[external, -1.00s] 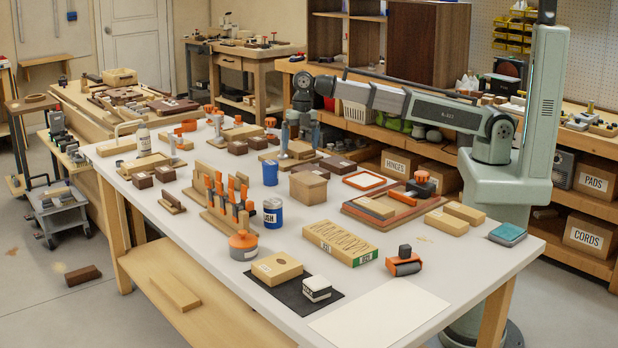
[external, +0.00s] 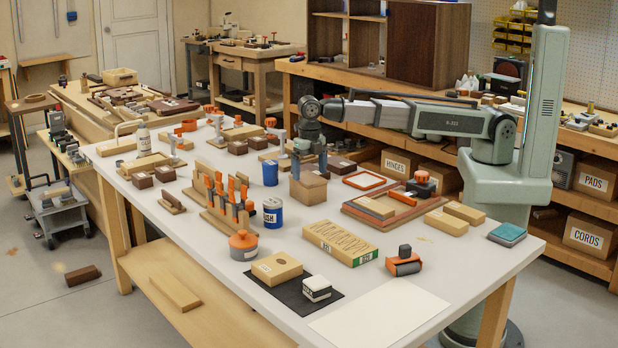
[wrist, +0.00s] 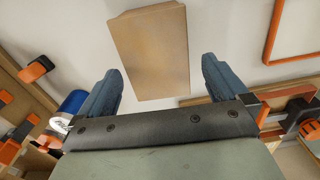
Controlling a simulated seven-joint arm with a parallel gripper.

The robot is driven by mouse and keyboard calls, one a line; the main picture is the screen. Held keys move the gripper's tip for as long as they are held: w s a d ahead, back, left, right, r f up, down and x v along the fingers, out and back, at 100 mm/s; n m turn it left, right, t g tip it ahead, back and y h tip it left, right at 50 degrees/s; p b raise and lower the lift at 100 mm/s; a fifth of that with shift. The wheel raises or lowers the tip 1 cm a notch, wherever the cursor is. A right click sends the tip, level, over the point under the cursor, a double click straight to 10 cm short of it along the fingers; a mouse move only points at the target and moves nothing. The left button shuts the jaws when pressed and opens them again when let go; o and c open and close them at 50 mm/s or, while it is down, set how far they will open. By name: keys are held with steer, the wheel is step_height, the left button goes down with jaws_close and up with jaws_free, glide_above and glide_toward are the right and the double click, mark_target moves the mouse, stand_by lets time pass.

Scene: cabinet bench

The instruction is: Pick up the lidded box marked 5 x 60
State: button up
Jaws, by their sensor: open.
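A brown lidded box (external: 309,191) stands on the white bench near its middle; I cannot read a marking on it. My gripper (external: 309,170) is open and empty, pointing down over this box. One finger shows on each side of the box's top in the external view. In the wrist view, the box's plain tan top (wrist: 150,52) lies ahead of and partly between the open fingers of my gripper (wrist: 160,82). It does not touch them visibly. The far part of the box is hidden behind the fingers in the external view.
A blue can (external: 270,174) stands left of the box, with a labelled blue can (external: 273,212) in front. An orange frame (external: 364,181) and a tray with a red rim (external: 372,220) lie to the right. A clamp rack (external: 225,212) stands at front left.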

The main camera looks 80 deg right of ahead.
mark_target(308, 187)
steer(key=shift+w+f, duration=0.15)
steer(key=shift+f, duration=1.6)
steer(key=shift+w+f, duration=0.1)
steer(key=shift+f, duration=1.65)
steer(key=shift+c, duration=0.5)
steer(key=c, duration=1.1)
